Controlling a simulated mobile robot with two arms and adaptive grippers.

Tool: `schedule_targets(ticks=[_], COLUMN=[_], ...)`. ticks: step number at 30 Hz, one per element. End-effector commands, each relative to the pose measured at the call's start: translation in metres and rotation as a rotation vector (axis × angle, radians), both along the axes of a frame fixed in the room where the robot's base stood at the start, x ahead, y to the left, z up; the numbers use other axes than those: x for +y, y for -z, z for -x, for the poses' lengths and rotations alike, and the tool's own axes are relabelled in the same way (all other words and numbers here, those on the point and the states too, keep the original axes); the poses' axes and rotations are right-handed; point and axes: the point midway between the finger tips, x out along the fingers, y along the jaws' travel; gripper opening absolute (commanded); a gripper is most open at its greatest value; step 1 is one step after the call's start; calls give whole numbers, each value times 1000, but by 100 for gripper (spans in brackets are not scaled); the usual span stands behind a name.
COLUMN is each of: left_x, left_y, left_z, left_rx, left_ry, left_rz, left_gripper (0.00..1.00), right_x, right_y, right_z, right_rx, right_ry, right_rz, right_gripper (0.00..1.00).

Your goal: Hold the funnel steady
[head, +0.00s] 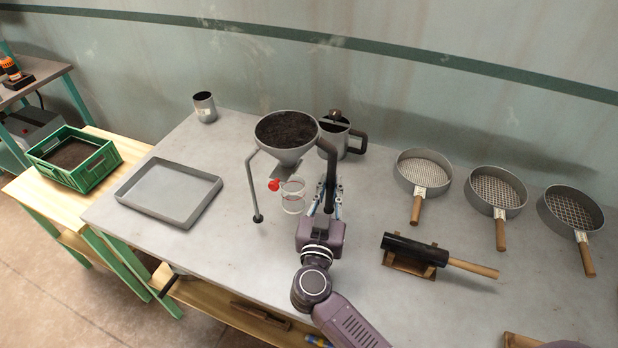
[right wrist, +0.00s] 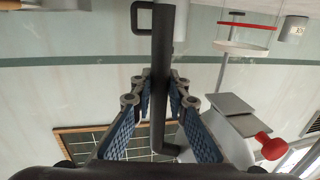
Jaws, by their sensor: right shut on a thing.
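The grey funnel (head: 287,152) stands on thin legs on the grey bench, its bowl filled with dark, soil-like material (head: 286,128). A red knob (head: 274,185) sits at its outlet, and a clear glass (head: 292,196) stands below. My right gripper (head: 328,194) is at the funnel's right side, shut on the dark leg (head: 331,160). In the right wrist view, the dark leg (right wrist: 162,70) runs between the two blue-padded fingers, and the red knob (right wrist: 272,146) shows at the right. My left gripper is in neither view.
A grey tray (head: 168,192) and a metal cup (head: 205,107) are left of the funnel. A metal pitcher (head: 341,140) stands close behind it. Several sieves, including one (head: 422,172), and a black cylinder on a wooden cradle (head: 414,249) lie to the right. A green crate (head: 75,158) is far left.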

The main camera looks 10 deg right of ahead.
Motion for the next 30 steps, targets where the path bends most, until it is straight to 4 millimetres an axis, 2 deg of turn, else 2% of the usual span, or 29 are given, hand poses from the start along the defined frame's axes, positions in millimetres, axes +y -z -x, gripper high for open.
schedule_targets(ticks=[2,5,12,15,19,25,30], left_x=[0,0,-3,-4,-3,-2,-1], left_y=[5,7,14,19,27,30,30], left_z=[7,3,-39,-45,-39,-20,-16], left_rx=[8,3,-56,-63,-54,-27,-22], left_ry=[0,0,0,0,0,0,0], left_rz=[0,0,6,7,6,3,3], left_gripper=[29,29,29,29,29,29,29], right_x=[-9,-13,-14,-13,-13,-13,-13], right_y=[10,15,22,26,29,30,29], right_z=[-4,-5,-5,-5,-5,-4,-4], right_rx=[-6,-7,-7,-7,-8,-7,-7], right_ry=[12,17,18,17,18,18,17], right_rz=[0,-2,-4,-4,-3,-3,-3], right_gripper=[0,0,0,0,0,0,0])
